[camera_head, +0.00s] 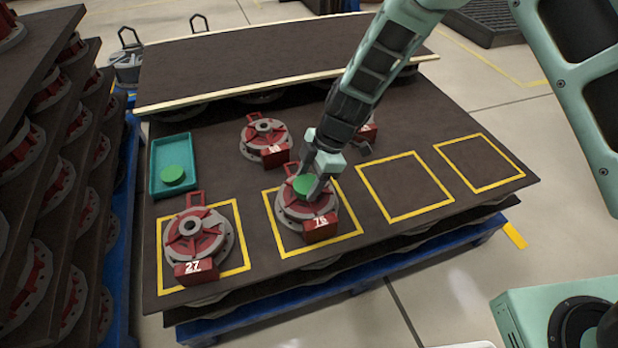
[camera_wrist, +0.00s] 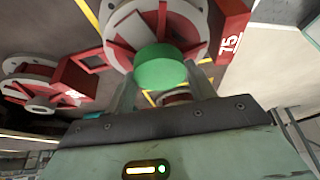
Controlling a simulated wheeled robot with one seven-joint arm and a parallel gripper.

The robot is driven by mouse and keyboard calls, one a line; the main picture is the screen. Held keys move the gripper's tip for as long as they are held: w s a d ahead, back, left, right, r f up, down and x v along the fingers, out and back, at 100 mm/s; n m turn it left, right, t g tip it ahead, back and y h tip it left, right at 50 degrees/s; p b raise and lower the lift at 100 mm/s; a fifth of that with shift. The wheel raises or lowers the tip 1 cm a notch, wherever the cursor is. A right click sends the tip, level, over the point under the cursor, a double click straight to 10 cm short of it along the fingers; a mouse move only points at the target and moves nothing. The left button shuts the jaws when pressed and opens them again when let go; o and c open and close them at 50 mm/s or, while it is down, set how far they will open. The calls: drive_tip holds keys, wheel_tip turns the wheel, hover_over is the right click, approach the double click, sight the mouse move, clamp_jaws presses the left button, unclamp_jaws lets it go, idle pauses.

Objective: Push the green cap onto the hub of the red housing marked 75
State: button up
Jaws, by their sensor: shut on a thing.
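The red housing marked 75 (camera_head: 321,228) stands on a grey flange in the second yellow square from the left. Its label reads 75 in the wrist view (camera_wrist: 229,43). My gripper (camera_head: 307,186) is shut on a green cap (camera_head: 303,184), just over the middle of this housing. In the wrist view the cap (camera_wrist: 160,68) sits between the two fingers and hides the hub. I cannot tell whether the cap touches the hub. A second green cap (camera_head: 173,174) lies in the teal tray (camera_head: 184,143).
A red housing marked 27 (camera_head: 195,241) stands in the left square. Another housing (camera_head: 265,138) stands behind, and one more (camera_head: 367,133) is partly hidden by my arm. Two yellow squares (camera_head: 404,187) on the right are empty. A raised dark board (camera_head: 260,60) spans the back.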

drive_tip(key=o, duration=1)
drive_tip(key=p+v, duration=0.5)
drive_tip(key=v, duration=1.2)
drive_tip(key=shift+w+d+r, duration=0.1)
drive_tip(key=shift+d+r, duration=0.05)
drive_tip(key=s+d+r+m+h, duration=0.1)
drive_tip(key=s+d+r+m, duration=0.2)
drive_tip(key=s, duration=0.6)
drive_tip(key=s+r+m+t+h, duration=0.1)
drive_tip(key=s+r+m, duration=0.4)
drive_tip(key=s, duration=0.4)
drive_tip(key=s+d+r+m+h, duration=0.2)
drive_tip(key=s+m, duration=0.3)
drive_tip(key=s, duration=0.3)
drive_tip(key=shift+m, duration=0.3)
wheel_tip(320, 180, up, 30)
drive_tip(key=p, duration=2.9)
drive_tip(key=shift+s+f+p, duration=0.1)
drive_tip(key=shift+f+p, duration=0.1)
drive_tip(key=shift+p, duration=0.15)
